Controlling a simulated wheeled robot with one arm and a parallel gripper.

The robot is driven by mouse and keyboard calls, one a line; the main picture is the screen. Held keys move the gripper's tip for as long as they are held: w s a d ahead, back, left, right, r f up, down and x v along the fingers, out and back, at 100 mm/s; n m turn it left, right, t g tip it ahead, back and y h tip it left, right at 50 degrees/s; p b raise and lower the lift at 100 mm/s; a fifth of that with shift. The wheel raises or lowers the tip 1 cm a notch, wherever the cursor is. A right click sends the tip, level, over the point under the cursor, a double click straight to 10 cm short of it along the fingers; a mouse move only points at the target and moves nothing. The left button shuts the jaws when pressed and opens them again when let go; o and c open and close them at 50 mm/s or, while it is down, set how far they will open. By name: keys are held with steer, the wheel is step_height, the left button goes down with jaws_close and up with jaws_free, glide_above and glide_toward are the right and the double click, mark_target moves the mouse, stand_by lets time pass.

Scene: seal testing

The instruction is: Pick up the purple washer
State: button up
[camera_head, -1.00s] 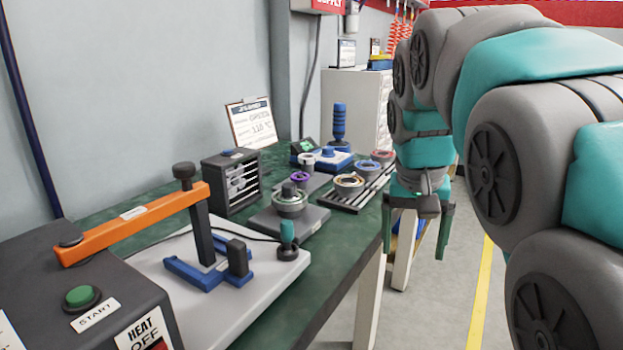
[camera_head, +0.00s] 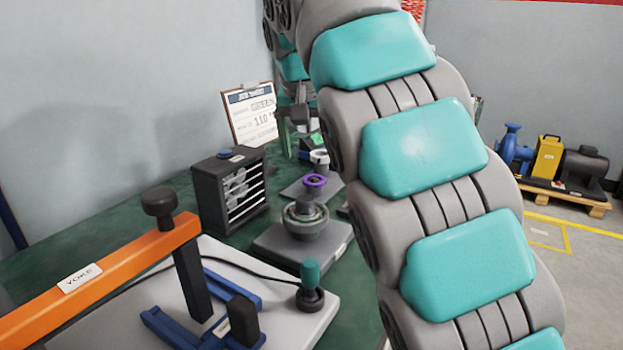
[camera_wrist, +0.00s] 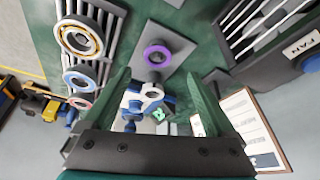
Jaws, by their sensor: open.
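The purple washer (camera_head: 315,181) is a small ring on a grey plate on the green bench in the head view. In the wrist view the purple washer (camera_wrist: 158,55) lies on the grey plate, beyond the fingertips and roughly midway between them. My gripper (camera_wrist: 160,85) is open, with its two green fingers apart and nothing held between them. In the head view my gripper (camera_head: 297,135) is small, near the clipboard and behind the washer, partly hidden by my own arm.
A grey fixture with a ring (camera_head: 305,217) stands in front of the washer. A black rack (camera_head: 230,190) is to its left, and a clipboard (camera_head: 249,113) is behind. The wrist view shows a slatted rack with several rings (camera_wrist: 82,38) and a white ring on a post (camera_wrist: 151,96).

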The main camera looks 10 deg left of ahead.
mark_target(314, 178)
steer(key=shift+d+x, duration=0.2)
steer(key=shift+x, duration=2.85)
jaws_close()
